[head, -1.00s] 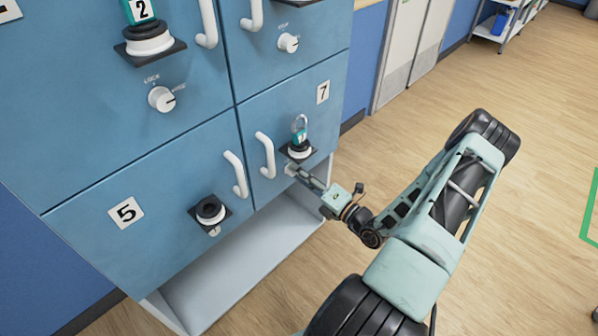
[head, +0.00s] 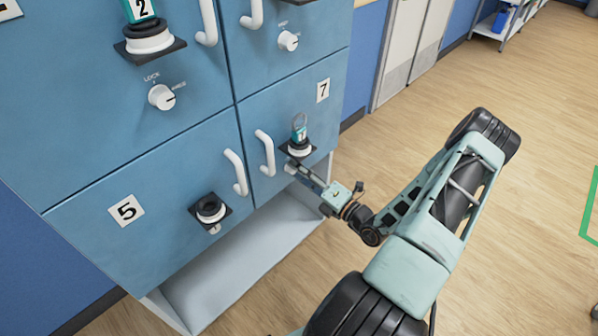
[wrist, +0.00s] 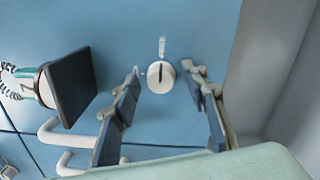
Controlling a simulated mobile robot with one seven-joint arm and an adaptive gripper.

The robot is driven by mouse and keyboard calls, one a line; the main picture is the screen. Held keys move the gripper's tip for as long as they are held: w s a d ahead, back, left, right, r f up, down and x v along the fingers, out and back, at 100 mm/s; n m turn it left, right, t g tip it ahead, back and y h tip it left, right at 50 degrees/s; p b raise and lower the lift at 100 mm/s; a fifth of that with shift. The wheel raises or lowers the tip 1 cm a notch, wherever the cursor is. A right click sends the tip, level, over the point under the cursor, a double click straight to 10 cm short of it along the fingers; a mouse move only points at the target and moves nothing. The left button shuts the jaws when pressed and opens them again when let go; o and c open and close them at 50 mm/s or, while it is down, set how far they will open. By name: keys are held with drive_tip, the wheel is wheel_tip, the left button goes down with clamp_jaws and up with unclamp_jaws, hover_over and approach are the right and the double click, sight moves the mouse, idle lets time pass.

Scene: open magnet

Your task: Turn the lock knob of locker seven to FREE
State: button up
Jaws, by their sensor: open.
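Locker seven (head: 290,95) is the blue door with the "7" label (head: 323,91). Its white lock knob (wrist: 160,77) shows in the wrist view, with small white labels above and to its left, too small to read. The knob's dark pointer line runs up and down in that view, in line with the upper label. My gripper (wrist: 165,88) is open, with one finger on each side of the knob and visible gaps between. In the head view my gripper (head: 300,172) is just below the locker's small black shelf, and the knob is largely hidden.
The black shelf (wrist: 73,87) carries a teal and white item (head: 299,135) close above my gripper. White handles (head: 265,153) stick out to the left. A pale grey side panel (wrist: 270,60) lies beside the door. Open wooden floor (head: 540,130) lies to the right.

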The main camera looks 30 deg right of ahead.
drive_tip(key=v, duration=1.2)
drive_tip(key=shift+f, duration=0.1)
